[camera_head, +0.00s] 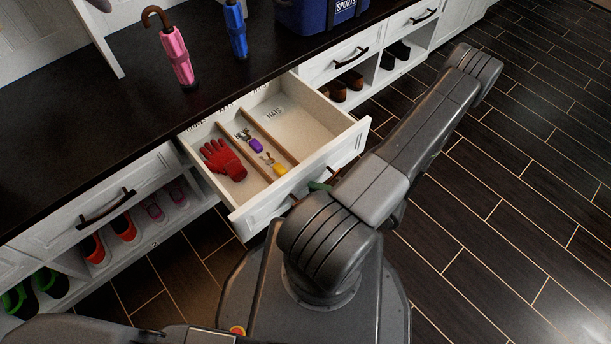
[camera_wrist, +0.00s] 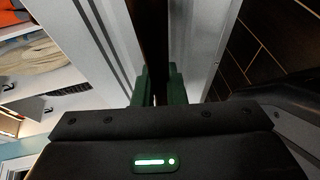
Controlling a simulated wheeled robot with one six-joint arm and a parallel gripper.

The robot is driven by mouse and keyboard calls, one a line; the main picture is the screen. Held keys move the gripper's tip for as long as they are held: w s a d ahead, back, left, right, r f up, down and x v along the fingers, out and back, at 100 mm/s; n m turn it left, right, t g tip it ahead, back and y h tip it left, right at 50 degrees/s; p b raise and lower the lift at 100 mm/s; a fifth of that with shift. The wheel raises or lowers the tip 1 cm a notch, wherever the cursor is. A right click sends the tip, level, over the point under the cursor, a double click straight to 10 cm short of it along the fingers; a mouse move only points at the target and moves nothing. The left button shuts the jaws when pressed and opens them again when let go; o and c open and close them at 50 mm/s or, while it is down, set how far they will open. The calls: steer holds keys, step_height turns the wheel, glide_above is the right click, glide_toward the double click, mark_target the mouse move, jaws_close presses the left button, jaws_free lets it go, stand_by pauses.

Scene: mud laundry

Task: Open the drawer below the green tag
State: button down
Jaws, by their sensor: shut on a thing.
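A white drawer (camera_head: 262,212) stands pulled well out from the bench in the head view. Its front panel faces my arm. Its dark handle (camera_wrist: 152,40) runs up the middle of the wrist view. My gripper (camera_wrist: 157,88) has green fingertips, one on each side of the handle, and is shut on it. In the head view the fingertips are mostly hidden behind my arm; a small green part shows at the drawer front. Inside the drawer are wooden dividers, a red glove (camera_head: 222,159) and small purple and yellow items. I cannot make out a green tag.
A pink umbrella (camera_head: 175,52), a blue umbrella (camera_head: 236,30) and a blue bag (camera_head: 316,14) stand on the dark bench top. Another drawer (camera_head: 95,207) to the left is closed. Shoes sit in cubbies below. The wooden floor at right is clear.

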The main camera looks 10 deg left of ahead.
steer(key=shift+s+d, duration=0.8)
steer(key=shift+d, duration=0.25)
steer(key=c, duration=1.5)
jaws_free()
steer(key=shift+d, duration=0.1)
steer(key=p+v, duration=0.2)
steer(key=v, duration=1.1)
steer(key=shift+d+r+p, duration=0.1)
steer(key=shift+d+p, duration=0.2)
